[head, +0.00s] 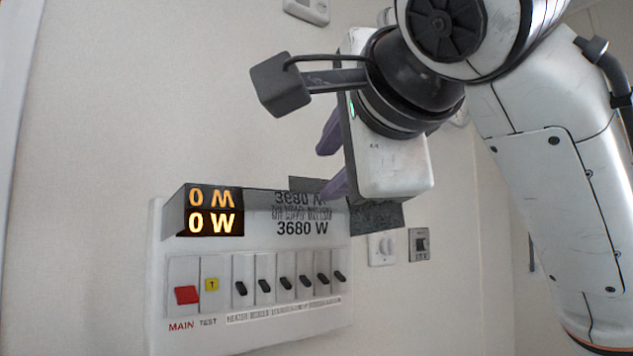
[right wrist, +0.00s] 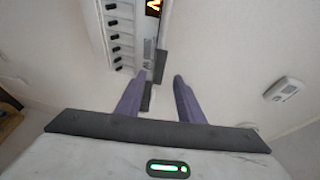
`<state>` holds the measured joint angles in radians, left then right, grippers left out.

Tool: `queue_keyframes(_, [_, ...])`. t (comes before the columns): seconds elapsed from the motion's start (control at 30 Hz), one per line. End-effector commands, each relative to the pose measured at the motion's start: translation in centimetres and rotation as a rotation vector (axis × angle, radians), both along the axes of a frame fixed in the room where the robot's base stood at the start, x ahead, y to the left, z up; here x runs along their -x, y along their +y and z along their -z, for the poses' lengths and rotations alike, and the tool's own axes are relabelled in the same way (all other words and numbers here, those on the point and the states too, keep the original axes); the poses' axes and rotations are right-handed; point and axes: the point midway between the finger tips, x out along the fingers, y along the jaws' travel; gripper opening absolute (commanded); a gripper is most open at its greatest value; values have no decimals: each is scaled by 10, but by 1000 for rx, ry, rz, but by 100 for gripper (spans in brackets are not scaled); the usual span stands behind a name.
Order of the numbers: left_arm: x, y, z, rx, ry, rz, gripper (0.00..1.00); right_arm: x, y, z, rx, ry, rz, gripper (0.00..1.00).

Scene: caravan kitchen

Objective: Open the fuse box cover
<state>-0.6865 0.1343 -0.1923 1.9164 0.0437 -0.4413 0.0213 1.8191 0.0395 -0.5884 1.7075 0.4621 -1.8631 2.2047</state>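The fuse box (head: 160,300) is a white panel on the wall with a red main switch, a yellow test button and a row of black switches, all uncovered. Its dark glossy cover (head: 262,200) appears swung up, jutting out along the top and mirroring the "0 W" and "3680 W" readings. My right gripper (head: 327,157) is at the cover's right part, its purple fingers spread apart. In the right wrist view the cover's dark edge (right wrist: 161,62) runs near the left finger of the gripper (right wrist: 160,78); contact is unclear. My left gripper is not in view.
A white socket (head: 382,249) and a dark switch plate (head: 419,244) are on the wall right of the box. A white wall unit (head: 308,10) is above; a similar one shows in the right wrist view (right wrist: 284,89). The wall left of the box is clear.

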Motion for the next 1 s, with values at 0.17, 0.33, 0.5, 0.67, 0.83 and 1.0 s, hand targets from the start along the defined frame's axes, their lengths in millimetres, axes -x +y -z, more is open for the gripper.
queue_keyframes(0.17, [0, 1, -12, 0, -1, -1, 31, -35, 6, 4, 3, 5, 4, 34])
queue_keyframes(0.33, [0, 2, -20, 0, -2, -2, 31, -62, 13, 8, 2, 3, 2, 34])
queue_keyframes(0.5, [0, 2, -24, -2, -1, -2, 31, -78, 17, 11, 2, 3, 1, 34])
queue_keyframes(0.67, [0, 2, -24, -2, 0, -2, 31, -82, 19, 13, 1, 1, -1, 34])
queue_keyframes(0.83, [0, 2, -23, -2, 1, -2, 31, -81, 19, 13, 1, 1, -1, 34])
queue_keyframes(1.0, [0, 2, -23, -3, 2, -2, 31, -81, 19, 13, 1, 1, -1, 7])
